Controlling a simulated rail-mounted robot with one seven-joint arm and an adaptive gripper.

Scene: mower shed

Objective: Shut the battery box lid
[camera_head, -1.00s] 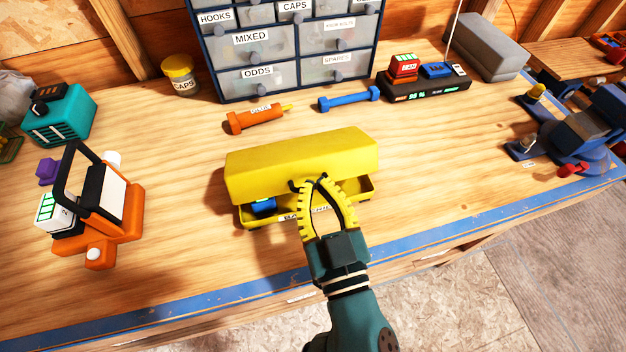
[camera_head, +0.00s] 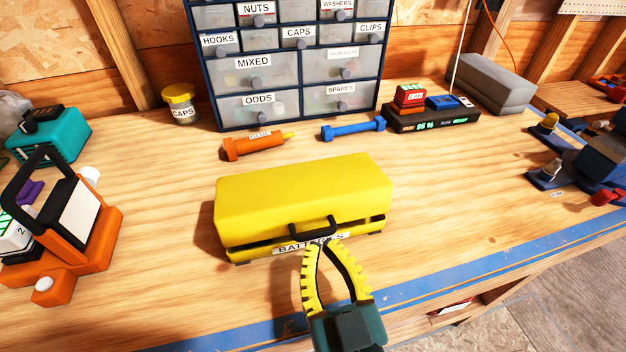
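The yellow battery box (camera_head: 262,254) stands on the bench with its lid (camera_head: 300,190) lowered over the base. A thin dark gap shows between lid and base along the front, clearest at the right end. A black handle (camera_head: 313,226) is on the lid's front edge. The "BATTERIES" label below it is partly covered by my fingers. My gripper (camera_head: 328,244) is in front of the box, its yellow fingers arched and their tips drawn together just below the handle. I see nothing held between them. The box's inside is hidden.
An orange carrier (camera_head: 85,250) stands at left, near a teal device (camera_head: 58,138). Behind the box lie an orange tube (camera_head: 255,145) and a blue bar tool (camera_head: 352,129), before a drawer cabinet (camera_head: 258,90). A charger (camera_head: 430,117) stands back right.

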